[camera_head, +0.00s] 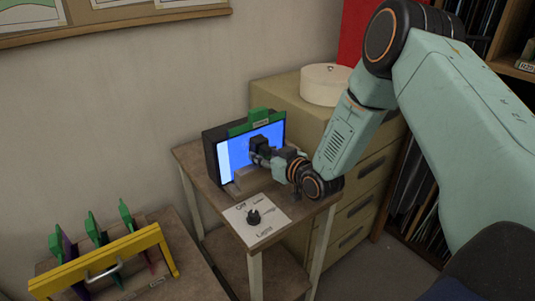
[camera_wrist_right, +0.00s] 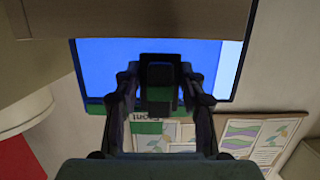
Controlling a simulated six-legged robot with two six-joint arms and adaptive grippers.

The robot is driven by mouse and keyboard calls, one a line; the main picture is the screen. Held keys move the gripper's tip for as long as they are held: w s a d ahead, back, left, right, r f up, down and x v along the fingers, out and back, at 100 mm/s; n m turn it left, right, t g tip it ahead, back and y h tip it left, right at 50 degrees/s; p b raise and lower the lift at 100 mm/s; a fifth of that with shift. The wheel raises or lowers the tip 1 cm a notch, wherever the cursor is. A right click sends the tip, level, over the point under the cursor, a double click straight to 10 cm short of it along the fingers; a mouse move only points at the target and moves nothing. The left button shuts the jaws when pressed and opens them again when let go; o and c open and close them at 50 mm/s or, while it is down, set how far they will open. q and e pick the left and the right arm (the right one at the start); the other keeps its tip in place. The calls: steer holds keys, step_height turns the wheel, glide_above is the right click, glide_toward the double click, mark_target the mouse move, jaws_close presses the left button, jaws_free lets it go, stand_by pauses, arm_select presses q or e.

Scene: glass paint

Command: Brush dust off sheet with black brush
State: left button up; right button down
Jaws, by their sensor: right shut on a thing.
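The blue sheet (camera_head: 240,152) stands upright in a dark box on the small wooden table, with a pale strip along its left side. It also fills the middle of the wrist view (camera_wrist_right: 105,65). My right gripper (camera_head: 263,153) is in front of the sheet, shut on a black block-like thing (camera_head: 259,143), which looks like the black brush. In the wrist view this brush (camera_wrist_right: 160,75) sits between the fingers, in front of the sheet. I cannot tell whether its bristles touch the sheet. No dust can be made out. My left gripper is not in view.
A green labelled piece (camera_head: 260,117) tops the box. A white panel with a black knob (camera_head: 253,216) lies on the table's front. A yellow rack (camera_head: 100,258) with green-handled tools stands at lower left. A drawer cabinet (camera_head: 355,195) stands behind, bearing a round white container (camera_head: 325,84).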

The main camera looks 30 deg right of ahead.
steer(key=shift+s+a+b, duration=0.15)
steer(key=shift+a, duration=0.8)
steer(key=shift+s+a+b, duration=0.1)
steer(key=shift+a+b, duration=0.05)
steer(key=shift+a, duration=0.8)
steer(key=s+f+p, duration=0.1)
steer(key=s+p, duration=0.1)
steer(key=s, duration=0.4)
steer(key=shift+d, duration=0.45)
steer(key=s, duration=0.2)
steer(key=s+p, duration=0.1)
steer(key=shift+d+f, duration=0.2)
steer(key=shift+d, duration=0.05)
steer(key=shift+w, duration=0.1)
